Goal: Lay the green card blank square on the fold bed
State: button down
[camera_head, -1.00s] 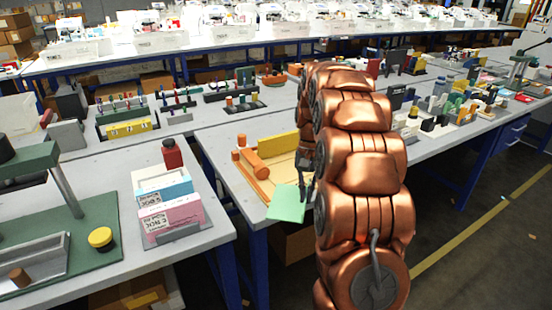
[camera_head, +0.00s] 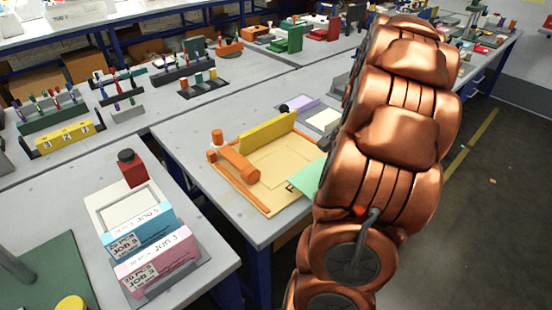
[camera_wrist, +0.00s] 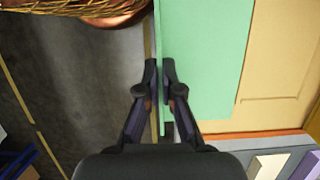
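The green card blank (camera_head: 308,178) is a thin pale green sheet by the right edge of the fold bed. The fold bed (camera_head: 255,189) is a tan board with a marked outline, a yellow fence (camera_head: 268,131) and an orange roller (camera_head: 239,165). In the wrist view, my gripper (camera_wrist: 160,72) is shut on the left edge of the card (camera_wrist: 208,60). The card covers part of the bed (camera_wrist: 285,60), its edges roughly parallel to the outline. I cannot tell whether it touches the bed. My arm hides the gripper in the head view.
Left of the bed, a grey table holds a rack with blue (camera_head: 140,236) and pink (camera_head: 157,262) boxes. A lilac pad (camera_head: 298,104) and a pale block (camera_head: 324,119) lie behind the bed. The bare floor (camera_wrist: 80,80) lies left of the card in the wrist view.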

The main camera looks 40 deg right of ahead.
jog(key=w, duration=0.5)
jog(key=w+f+p, duration=0.1)
jog(key=w, duration=0.4)
jog(key=w+p, duration=0.1)
jog(key=w, duration=0.3)
jog(key=shift+w+f, duration=0.2)
jog(key=shift+w, duration=0.2)
jog(key=shift+w+p, duration=0.25)
jog(key=shift+p, duration=0.05)
jog(key=shift+f+p, duration=0.4)
jog(key=shift+f, duration=1.4)
jog(key=shift+f, duration=0.15)
jog(key=c, duration=1.3)
grip_release()
jog(key=shift+b+v, duration=1)
jog(key=shift+v, duration=5.15)
